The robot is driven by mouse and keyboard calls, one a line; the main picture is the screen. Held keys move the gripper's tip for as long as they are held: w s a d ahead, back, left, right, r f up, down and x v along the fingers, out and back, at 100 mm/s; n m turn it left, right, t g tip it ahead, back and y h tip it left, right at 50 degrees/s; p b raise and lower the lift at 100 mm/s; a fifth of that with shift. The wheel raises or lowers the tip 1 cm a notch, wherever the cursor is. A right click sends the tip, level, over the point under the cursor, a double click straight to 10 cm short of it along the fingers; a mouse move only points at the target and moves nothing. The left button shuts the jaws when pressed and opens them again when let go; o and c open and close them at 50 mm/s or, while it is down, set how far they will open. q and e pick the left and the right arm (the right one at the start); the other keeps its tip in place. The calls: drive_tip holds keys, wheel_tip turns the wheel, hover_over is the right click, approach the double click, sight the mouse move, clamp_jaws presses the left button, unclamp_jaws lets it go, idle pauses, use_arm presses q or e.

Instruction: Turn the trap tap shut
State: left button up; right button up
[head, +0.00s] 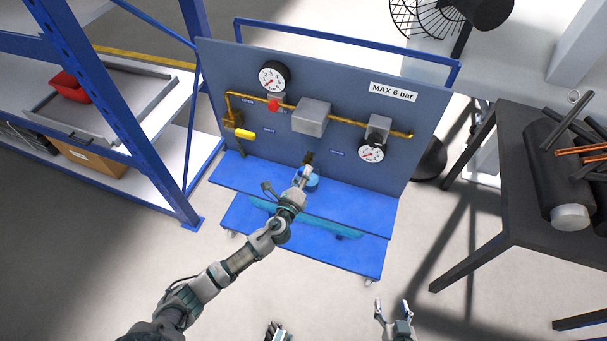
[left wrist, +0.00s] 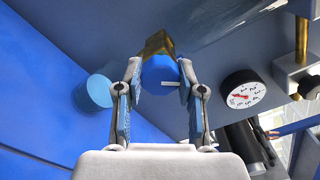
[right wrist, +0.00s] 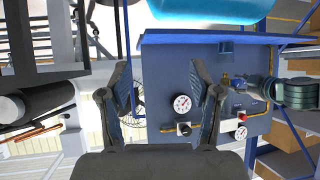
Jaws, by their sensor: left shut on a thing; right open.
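The trap tap's blue knob (left wrist: 160,74) sits under a brass fitting (left wrist: 158,44) in the left wrist view. My left gripper (left wrist: 161,88) has its fingers on both sides of the knob and is shut on it. A white mark shows on the knob's near edge. In the head view the left gripper (head: 304,173) is at the lower middle of the panel, below the grey box, and mostly covers the knob. My right gripper (head: 393,307) is open and empty at the bottom of the head view, away from the panel. Its open fingers (right wrist: 164,95) also show in the right wrist view.
A blue-grey panel (head: 225,75) carries a brass pipe (head: 338,119), gauges, a grey box (head: 311,117), a red knob (head: 274,105) and a yellow handle (head: 245,134). A light blue cup (left wrist: 101,90) stands beside the gripper. A black table (head: 505,190) is right, a blue rack left.

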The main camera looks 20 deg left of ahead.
use_arm(q)
drive_tip(key=n, duration=0.4)
drive_tip(key=shift+a+f, duration=0.1)
drive_tip(key=shift+f, duration=0.05)
drive_tip(key=shift+n, duration=1.6)
use_arm(e)
drive_tip(key=shift+w+a+r+t, duration=0.2)
drive_tip(key=shift+w+r+t, duration=0.25)
drive_tip(key=shift+w, duration=0.1)
use_arm(q)
drive_tip(key=o, duration=1.2)
drive_tip(key=shift+c, duration=0.2)
drive_tip(key=shift+s, duration=0.1)
drive_tip(key=s, duration=1.1)
drive_tip(key=shift+s+a, duration=0.25)
drive_tip(key=shift+s, duration=0.1)
